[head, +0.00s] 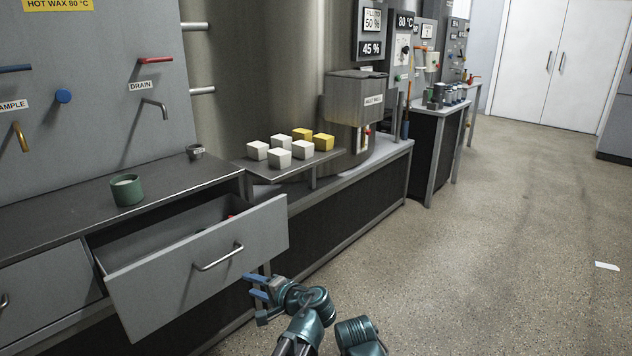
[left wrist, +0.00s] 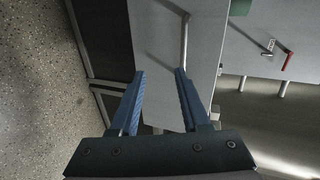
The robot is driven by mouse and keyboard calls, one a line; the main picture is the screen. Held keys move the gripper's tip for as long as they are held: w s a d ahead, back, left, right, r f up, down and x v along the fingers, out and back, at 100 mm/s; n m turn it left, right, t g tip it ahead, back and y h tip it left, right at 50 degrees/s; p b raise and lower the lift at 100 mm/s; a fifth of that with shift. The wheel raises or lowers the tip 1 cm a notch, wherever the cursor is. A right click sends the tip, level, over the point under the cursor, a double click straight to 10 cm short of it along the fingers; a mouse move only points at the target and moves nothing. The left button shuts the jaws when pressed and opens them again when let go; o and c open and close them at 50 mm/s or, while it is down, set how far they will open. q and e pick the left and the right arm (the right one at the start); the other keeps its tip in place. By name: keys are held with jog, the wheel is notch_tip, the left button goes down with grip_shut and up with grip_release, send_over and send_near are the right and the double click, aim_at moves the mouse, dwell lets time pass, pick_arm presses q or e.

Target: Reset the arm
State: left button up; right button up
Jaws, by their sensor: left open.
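My left gripper (head: 253,286) is low in front of the counter in the head view, just right of and below the handle (head: 218,257) of a pulled-out grey drawer (head: 190,275). Its two blue fingers are apart with nothing between them. In the left wrist view the open fingers (left wrist: 160,73) point toward the grey drawer front (left wrist: 150,25) and its bar handle (left wrist: 185,40), and I cannot tell whether they touch. My right gripper does not show in either view.
A green cup (head: 126,190) stands on the counter (head: 60,205) above the drawer. White and yellow blocks (head: 280,158) sit on a small shelf to its right. A small red thing (head: 231,216) shows inside the drawer. The speckled floor (head: 480,250) to the right is mostly clear.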

pick_arm(q)
jog(key=s+d+f+n+g+h, duration=0.1)
jog(key=s+d+f+g+h, duration=0.35)
jog(key=s+d+f, duration=0.4)
jog(key=s+d+f+n+g+h, duration=0.2)
jog(key=s+d+f+g+h, duration=0.3)
jog(key=s, duration=0.6)
notch_tip(320, 180, up, 32)
jog(key=d+p, duration=0.1)
jog(key=p, duration=3.1)
jog(key=shift+w+f+t+h+p, duration=0.15)
jog(key=shift+w+t+h+p, duration=0.05)
jog(key=shift+t+h+p, duration=0.2)
